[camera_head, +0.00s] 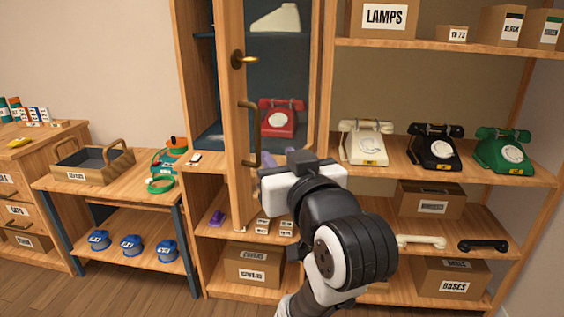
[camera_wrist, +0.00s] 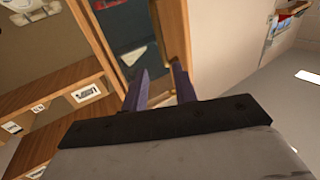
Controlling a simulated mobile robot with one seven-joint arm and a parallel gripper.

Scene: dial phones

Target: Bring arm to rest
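My arm rises from the bottom centre of the head view, and my gripper (camera_head: 281,156) is in front of the glass-doored cabinet. In the wrist view, its two purple fingers (camera_wrist: 159,78) stand apart with a gap between them. No held object shows. The cabinet door (camera_head: 236,105) has a long bronze handle (camera_head: 250,130) and a brass knob (camera_head: 240,59). The gripper is to the right of and below that handle in the head view; whether it touches the door is unclear. A red dial phone (camera_head: 281,118) shows behind the glass.
White (camera_head: 366,144), black (camera_head: 435,149) and green (camera_head: 502,151) phones stand on the right shelf. Handsets (camera_head: 421,241) and boxes (camera_head: 450,278) are below. A side table (camera_head: 112,190) on the left holds a wooden tray (camera_head: 92,164). Floor is clear at lower left.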

